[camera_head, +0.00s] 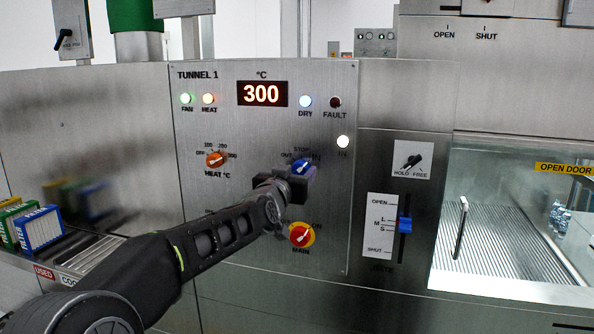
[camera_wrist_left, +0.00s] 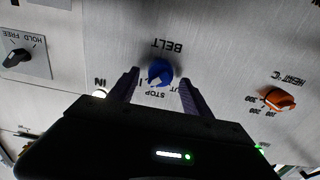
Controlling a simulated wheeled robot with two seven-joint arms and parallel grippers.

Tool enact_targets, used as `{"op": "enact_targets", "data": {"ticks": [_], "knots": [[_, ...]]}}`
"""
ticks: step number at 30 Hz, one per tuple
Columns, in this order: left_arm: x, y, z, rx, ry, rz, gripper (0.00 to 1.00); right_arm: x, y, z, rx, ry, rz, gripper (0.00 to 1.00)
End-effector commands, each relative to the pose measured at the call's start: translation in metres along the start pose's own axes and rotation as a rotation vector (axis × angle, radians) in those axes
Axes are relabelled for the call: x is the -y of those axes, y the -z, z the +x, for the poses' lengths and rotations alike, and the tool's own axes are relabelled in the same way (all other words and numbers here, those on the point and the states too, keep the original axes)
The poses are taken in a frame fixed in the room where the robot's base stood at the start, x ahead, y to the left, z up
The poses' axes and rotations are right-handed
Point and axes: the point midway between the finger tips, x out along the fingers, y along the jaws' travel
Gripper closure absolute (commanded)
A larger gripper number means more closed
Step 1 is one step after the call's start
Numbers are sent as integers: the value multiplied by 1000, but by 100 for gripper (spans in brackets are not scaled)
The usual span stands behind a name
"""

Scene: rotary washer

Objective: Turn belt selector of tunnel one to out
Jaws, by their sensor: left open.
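The blue belt selector knob (camera_head: 300,166) sits on the steel Tunnel 1 panel (camera_head: 230,130), with OUT, STOP and IN printed around it. Its pointer is too small to read surely; the IN lamp (camera_head: 343,142) is lit white. My left gripper (camera_head: 292,178) is at the knob and partly hides it from below. In the left wrist view the open fingers of my left gripper (camera_wrist_left: 160,82) stand on either side of the blue knob (camera_wrist_left: 160,72), with gaps beside it. Contact with the panel cannot be told. My right gripper is not in view.
The orange heat knob (camera_head: 217,159) is left of the belt knob, and the red-yellow main switch (camera_head: 302,235) is below it. At the right are the hold/free switch (camera_head: 412,162), a blue slider (camera_head: 405,224) and a glass door (camera_head: 510,225). Filter boxes (camera_head: 40,229) stand at left.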

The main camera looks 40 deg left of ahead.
Motion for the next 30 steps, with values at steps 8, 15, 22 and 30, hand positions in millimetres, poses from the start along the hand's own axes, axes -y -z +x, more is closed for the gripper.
{"op": "enact_targets", "data": {"ticks": [8,15,22,30], "knots": [[0,0,12,1,0,0,43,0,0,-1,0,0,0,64],[0,0,12,0,0,0,51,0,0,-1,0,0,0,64],[0,0,12,0,0,0,70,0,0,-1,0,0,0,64],[0,0,12,0,0,0,92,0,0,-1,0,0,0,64]]}}
